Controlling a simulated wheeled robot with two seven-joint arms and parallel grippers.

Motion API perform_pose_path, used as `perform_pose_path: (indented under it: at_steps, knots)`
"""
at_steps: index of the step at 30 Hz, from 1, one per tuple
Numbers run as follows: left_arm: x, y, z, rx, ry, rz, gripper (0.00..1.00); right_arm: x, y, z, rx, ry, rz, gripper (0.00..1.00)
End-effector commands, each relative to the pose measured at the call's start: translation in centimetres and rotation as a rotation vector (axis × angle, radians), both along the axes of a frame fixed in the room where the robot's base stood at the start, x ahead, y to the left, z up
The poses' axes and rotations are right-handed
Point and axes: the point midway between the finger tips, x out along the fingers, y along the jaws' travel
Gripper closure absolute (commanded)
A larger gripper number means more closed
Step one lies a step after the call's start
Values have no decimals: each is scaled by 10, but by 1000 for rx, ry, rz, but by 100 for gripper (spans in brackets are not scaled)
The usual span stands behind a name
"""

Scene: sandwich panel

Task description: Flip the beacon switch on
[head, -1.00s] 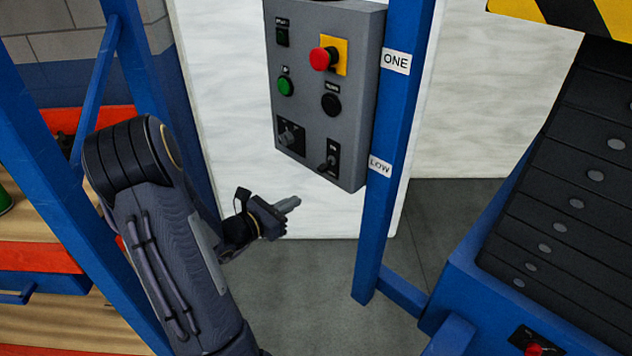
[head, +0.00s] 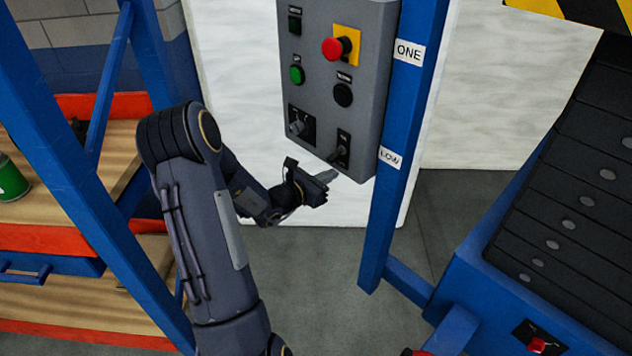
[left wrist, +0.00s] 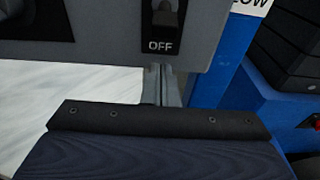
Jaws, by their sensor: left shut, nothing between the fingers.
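The grey control panel (head: 325,95) hangs on a blue post. A toggle switch on a black plate (head: 341,148) sits at its lower right; its label is too small to read in the head view. In the left wrist view the toggle lever (left wrist: 165,16) points down toward the word OFF. I take this to be the beacon switch. My left gripper (head: 328,175) is shut and empty, just below the panel's bottom edge and the toggle. In the left wrist view its fingertips (left wrist: 162,82) are below the OFF label, apart from the lever.
The panel also has a red mushroom button (head: 334,48), a green button (head: 297,75), a black button (head: 343,95) and a rotary knob (head: 297,127). The blue post (head: 400,130) stands close on the right.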

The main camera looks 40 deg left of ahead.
Motion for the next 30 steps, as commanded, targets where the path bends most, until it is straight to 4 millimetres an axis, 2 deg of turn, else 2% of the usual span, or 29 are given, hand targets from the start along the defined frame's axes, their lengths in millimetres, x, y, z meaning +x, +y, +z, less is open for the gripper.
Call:
perform_pose_path:
  at_steps: [1,6,20,23,30]
  knots:
    - [-3,2,15,5,-2,3,100,0,0,8,0,0,0,64]
    - [-7,2,29,4,-1,3,100,0,0,13,0,-1,0,64]
    - [-8,2,33,4,4,3,100,0,0,15,0,0,0,64]
    - [-8,1,41,7,39,-1,100,0,0,27,0,0,0,64]
    - [-12,1,61,27,258,-3,100,0,0,79,0,-1,0,64]
